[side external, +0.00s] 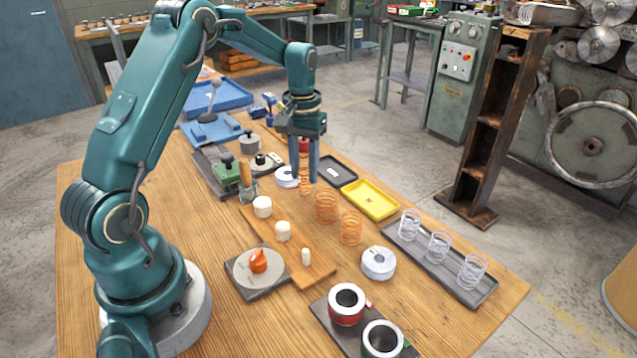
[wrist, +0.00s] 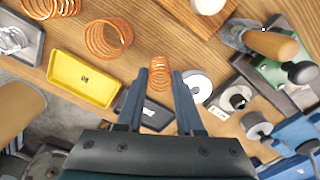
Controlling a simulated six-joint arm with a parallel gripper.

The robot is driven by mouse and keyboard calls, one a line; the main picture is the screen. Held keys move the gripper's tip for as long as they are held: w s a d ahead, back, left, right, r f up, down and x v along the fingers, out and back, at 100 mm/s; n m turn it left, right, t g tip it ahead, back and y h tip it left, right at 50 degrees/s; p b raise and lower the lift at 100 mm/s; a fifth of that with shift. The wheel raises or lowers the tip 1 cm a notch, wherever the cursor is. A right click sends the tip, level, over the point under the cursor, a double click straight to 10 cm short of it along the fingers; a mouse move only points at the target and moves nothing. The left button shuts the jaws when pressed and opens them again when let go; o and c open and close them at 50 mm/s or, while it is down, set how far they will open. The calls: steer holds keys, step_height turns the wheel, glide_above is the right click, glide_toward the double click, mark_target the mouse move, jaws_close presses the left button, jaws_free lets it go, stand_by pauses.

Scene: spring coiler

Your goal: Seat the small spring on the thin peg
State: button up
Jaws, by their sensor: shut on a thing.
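The small copper-coloured spring (side external: 305,187) stands between the fingers of my gripper (side external: 304,176), which is shut on it near the far end of the bench. The spring also shows between the fingertips in the wrist view (wrist: 160,75). Whether its lower end touches the table cannot be told. The thin peg (side external: 306,256) is a slim cream post, the nearest of three on a wooden board (side external: 318,272). Two thicker cream pegs (side external: 283,231) (side external: 262,207) stand behind it. All three are bare. My gripper is well beyond the thin peg, apart from it.
Two wider copper springs (side external: 327,207) (side external: 351,227) stand right of the board. A yellow tray (side external: 370,200) and a dark tray (side external: 338,171) lie near my gripper. Clear springs stand on a grey tray (side external: 408,257). A white disc (side external: 378,263) and an orange-knobbed plate (side external: 245,281) flank the board.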

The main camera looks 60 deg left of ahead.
steer(key=shift+r, duration=0.1)
steer(key=shift+r, duration=2.45)
steer(key=shift+s+d+f, duration=0.1)
steer(key=shift+s+f, duration=0.1)
steer(key=shift+s, duration=0.05)
steer(key=s+d+r+m, duration=0.25)
steer(key=s+d, duration=0.25)
steer(key=d, duration=0.3)
steer(key=s+d+r+m, duration=0.2)
steer(key=s+d+m, duration=0.25)
steer(key=d, duration=0.25)
steer(key=n, duration=0.1)
glide_above(306, 251)
steer(key=shift+f, duration=2.75)
steer(key=shift+f, duration=1.85)
